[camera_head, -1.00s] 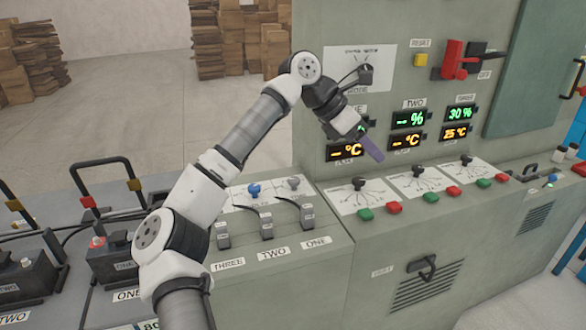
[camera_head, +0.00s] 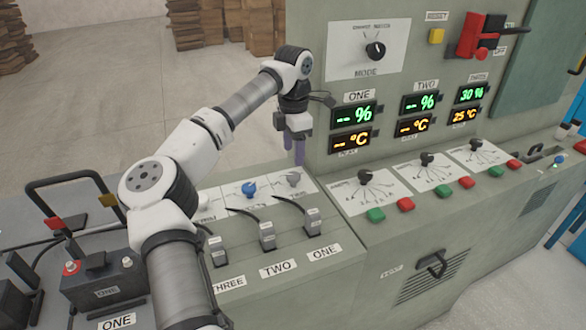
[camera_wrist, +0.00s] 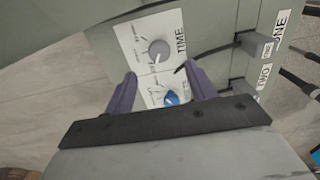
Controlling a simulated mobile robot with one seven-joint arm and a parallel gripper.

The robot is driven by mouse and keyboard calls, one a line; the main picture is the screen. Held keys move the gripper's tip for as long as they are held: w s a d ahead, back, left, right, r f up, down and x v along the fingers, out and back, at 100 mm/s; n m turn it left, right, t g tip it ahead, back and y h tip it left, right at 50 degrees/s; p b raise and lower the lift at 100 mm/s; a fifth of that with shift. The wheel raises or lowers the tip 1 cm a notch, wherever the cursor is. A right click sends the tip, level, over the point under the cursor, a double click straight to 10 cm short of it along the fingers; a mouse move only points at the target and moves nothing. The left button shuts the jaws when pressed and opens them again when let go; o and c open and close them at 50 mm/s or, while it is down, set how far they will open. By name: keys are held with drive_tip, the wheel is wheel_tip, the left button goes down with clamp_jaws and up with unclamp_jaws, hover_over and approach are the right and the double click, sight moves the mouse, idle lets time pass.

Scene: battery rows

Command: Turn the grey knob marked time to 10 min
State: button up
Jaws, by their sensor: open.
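The grey knob (camera_head: 294,178) sits on a white dial plate on the sloped top of the low cabinet, right of the blue knob (camera_head: 249,189). In the wrist view the grey knob (camera_wrist: 158,50) has TIME printed beside it. Its scale is too small to read. The blue knob (camera_wrist: 171,98) sits beside it. My gripper (camera_head: 297,150) points down above the grey knob's plate, apart from it. In the wrist view my gripper (camera_wrist: 161,72) is open and empty, and its purple fingers frame the area between the two knobs.
The tall panel with the MODE knob (camera_head: 375,50) and lit displays rises behind right. A battery (camera_head: 105,285) is at left. Open floor lies behind the cabinet.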

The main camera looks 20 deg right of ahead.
sight(294, 174)
wheel_tip(294, 174, down, 7)
drive_tip(key=shift+f+p, duration=0.2)
drive_tip(key=shift+p, duration=0.35)
drive_tip(key=c, duration=1)
drive_tip(key=m, duration=0.4)
drive_tip(key=shift+m, duration=0.3)
drive_tip(key=m, duration=0.5)
